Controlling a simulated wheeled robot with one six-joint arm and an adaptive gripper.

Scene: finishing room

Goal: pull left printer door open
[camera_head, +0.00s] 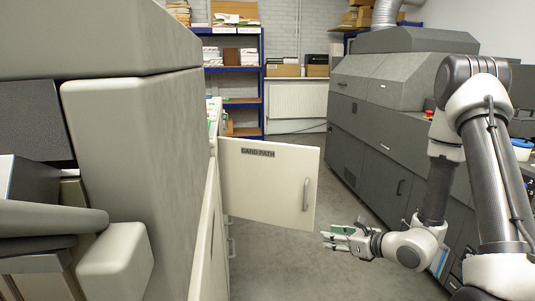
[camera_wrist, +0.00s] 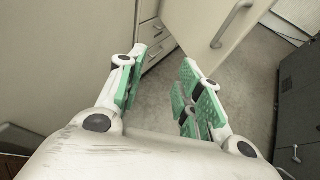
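The cream printer door (camera_head: 265,181), labelled "CARD PATH", stands swung out from the left printer (camera_head: 150,130) into the aisle. Its vertical bar handle (camera_head: 306,194) is near the free edge. My gripper (camera_head: 328,238) is just right of and below the door's lower free corner, apart from the handle. In the wrist view, my gripper (camera_wrist: 164,62) has its green-padded fingers spread with nothing between them. The door (camera_wrist: 197,18) and its handle (camera_wrist: 232,20) show beyond the fingers at the top.
Grey machines (camera_head: 385,120) line the right side of the aisle, close to my arm. Drawers (camera_wrist: 153,42) show behind the door. The grey floor (camera_head: 290,265) in the aisle is clear.

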